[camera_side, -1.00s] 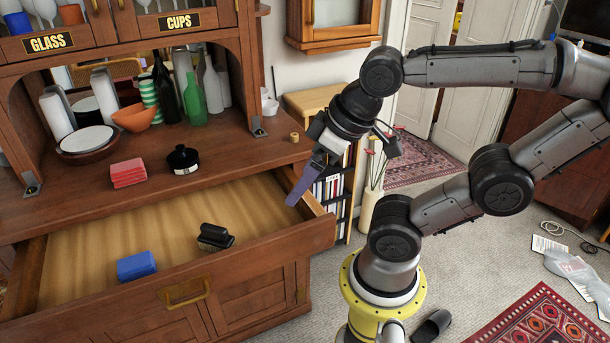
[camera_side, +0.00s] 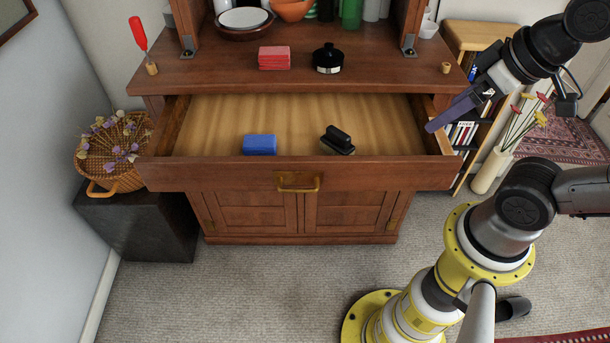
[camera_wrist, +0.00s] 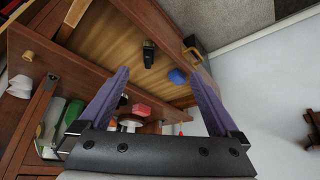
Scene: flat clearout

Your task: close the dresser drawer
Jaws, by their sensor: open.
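The dresser drawer (camera_side: 220,176) is pulled out in the side view, with its brass handle (camera_side: 298,188) on the middle of the front. A blue block (camera_side: 259,145) and a black brush (camera_side: 338,141) lie inside it. In the wrist view the fingers of my gripper (camera_wrist: 160,72) are spread with nothing gripped. Beyond them are the drawer interior (camera_wrist: 112,38), the brush (camera_wrist: 149,54) and the blue block (camera_wrist: 177,77).
On the dresser top (camera_side: 210,70) stand a red stack (camera_side: 274,58), a black pot (camera_side: 328,59) and a red-handled tool (camera_side: 138,34). A flower basket (camera_side: 112,152) sits at the left. A bookshelf (camera_side: 476,95) and a vase (camera_side: 490,170) stand at the right.

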